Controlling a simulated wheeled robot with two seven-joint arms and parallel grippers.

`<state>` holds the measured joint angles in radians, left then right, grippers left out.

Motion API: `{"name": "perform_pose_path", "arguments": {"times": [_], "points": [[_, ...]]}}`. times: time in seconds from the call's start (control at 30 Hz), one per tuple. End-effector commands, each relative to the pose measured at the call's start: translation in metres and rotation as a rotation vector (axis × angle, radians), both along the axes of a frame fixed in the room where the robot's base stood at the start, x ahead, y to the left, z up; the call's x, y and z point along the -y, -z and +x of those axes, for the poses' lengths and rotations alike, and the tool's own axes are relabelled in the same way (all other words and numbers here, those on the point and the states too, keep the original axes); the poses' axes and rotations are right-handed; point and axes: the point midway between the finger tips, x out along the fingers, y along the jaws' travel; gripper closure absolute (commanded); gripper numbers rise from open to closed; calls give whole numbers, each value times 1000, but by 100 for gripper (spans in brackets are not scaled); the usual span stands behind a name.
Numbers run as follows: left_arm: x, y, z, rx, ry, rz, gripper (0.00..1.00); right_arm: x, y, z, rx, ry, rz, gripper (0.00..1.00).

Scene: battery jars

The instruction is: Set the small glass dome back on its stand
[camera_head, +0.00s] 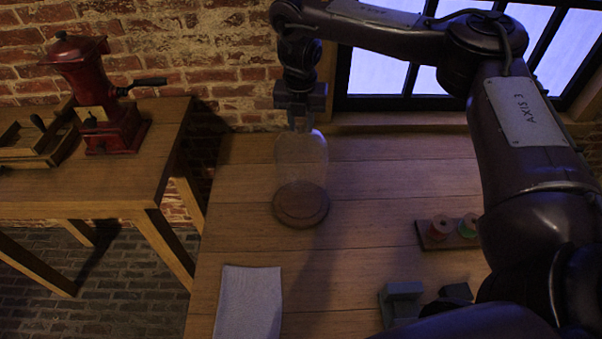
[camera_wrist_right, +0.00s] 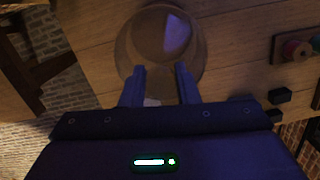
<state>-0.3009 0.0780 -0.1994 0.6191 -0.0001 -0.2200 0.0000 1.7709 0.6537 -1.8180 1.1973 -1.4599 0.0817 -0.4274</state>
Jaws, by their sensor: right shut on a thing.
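The small clear glass dome (camera_head: 302,160) is upright above the round wooden stand (camera_head: 300,208) on the table. Its lower edge overlaps the back of the stand in the head view; I cannot tell whether it touches. My right gripper (camera_head: 300,122) is shut on the top of the dome, pointing down from the arm. In the right wrist view the two fingers (camera_wrist_right: 160,82) sit either side of the dome top, with the faint glass (camera_wrist_right: 142,48) beyond them. My left gripper is not in view.
A pale cloth (camera_head: 248,303) lies at the table's front left. A small board with spools (camera_head: 440,233) and grey blocks (camera_head: 402,298) are at the right. A red grinder (camera_head: 90,95) stands on the side table. The window is behind. The table left of the stand is clear.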

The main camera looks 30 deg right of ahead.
Motion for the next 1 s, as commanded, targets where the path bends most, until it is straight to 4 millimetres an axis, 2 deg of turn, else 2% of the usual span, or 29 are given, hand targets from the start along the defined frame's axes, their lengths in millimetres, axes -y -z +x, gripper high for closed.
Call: {"name": "perform_pose_path", "arguments": {"times": [0.03,0.3,0.57,0.77,1.0], "points": [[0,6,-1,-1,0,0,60,0,19,-1,-5,3,4,99],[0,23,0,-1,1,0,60,0,86,-1,-3,3,3,99],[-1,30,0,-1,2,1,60,0,110,0,0,3,0,99],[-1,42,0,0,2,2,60,-1,139,0,0,3,2,99],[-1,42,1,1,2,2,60,0,141,1,2,2,0,99]]}}
